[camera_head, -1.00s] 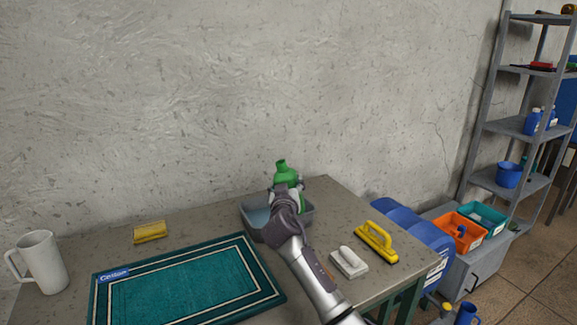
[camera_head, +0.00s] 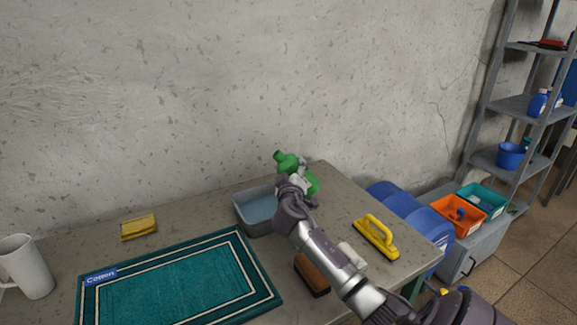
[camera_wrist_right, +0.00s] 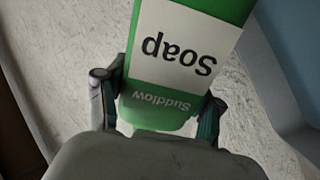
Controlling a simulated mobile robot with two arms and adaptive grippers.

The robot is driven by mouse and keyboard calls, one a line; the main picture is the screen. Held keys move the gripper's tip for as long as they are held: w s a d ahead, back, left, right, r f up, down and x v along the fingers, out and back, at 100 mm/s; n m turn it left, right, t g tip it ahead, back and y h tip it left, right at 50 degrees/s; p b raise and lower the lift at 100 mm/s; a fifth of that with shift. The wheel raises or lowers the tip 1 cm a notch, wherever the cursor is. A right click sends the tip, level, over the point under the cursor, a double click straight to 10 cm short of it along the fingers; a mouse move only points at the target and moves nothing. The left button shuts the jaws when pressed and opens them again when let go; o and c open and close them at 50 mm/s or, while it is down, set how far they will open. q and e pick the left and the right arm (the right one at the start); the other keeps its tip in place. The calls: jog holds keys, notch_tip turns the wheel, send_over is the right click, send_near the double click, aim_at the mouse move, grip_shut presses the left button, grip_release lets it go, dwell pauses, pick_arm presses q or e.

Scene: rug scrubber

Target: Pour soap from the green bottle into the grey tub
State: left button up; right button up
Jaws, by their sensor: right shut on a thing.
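The green soap bottle (camera_head: 287,162) is tilted, its neck pointing up and left, near the back right of the table. My right gripper (camera_head: 300,183) is shut on it. The right wrist view shows the bottle (camera_wrist_right: 190,50) between both fingers (camera_wrist_right: 158,112), its "Soap" label upside down. The grey tub (camera_head: 241,218) stands on the table to the left of the bottle, with a bluish inside; the gripper overlaps its right side. In the wrist view a blue-grey surface at the right edge seems to be the tub (camera_wrist_right: 290,75). My left gripper is not in view.
A teal rug (camera_head: 180,285), a yellow sponge (camera_head: 139,227) and a white pitcher (camera_head: 25,268) are on the left. A brown brush (camera_head: 312,276), a partly hidden white-handled brush (camera_head: 352,256) and a yellow brush (camera_head: 377,237) are near my right arm. The wall rises behind the table.

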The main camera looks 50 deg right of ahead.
jog(key=shift+r, duration=0.2)
jog(key=shift+s, duration=0.1)
jog(key=shift+s+n+p, duration=0.15)
jog(key=shift+n+p, duration=0.25)
jog(key=shift+n, duration=0.1)
jog(key=shift+d+f, duration=0.1)
jog(key=shift+f, duration=0.1)
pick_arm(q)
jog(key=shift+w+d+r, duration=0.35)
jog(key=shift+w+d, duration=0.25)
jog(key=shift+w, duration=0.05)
pick_arm(e)
jog(key=shift+n, duration=0.3)
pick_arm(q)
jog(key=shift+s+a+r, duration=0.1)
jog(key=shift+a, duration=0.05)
pick_arm(e)
jog(key=shift+s+d+f+n, duration=0.2)
jog(key=shift+f+n, duration=0.2)
jog(key=shift+n, duration=0.4)
jog(key=shift+a, duration=0.1)
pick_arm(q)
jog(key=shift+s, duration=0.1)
pick_arm(e)
jog(key=shift+s+f+n, duration=0.1)
jog(key=shift+f+n, duration=0.25)
jog(key=shift+n, duration=0.25)
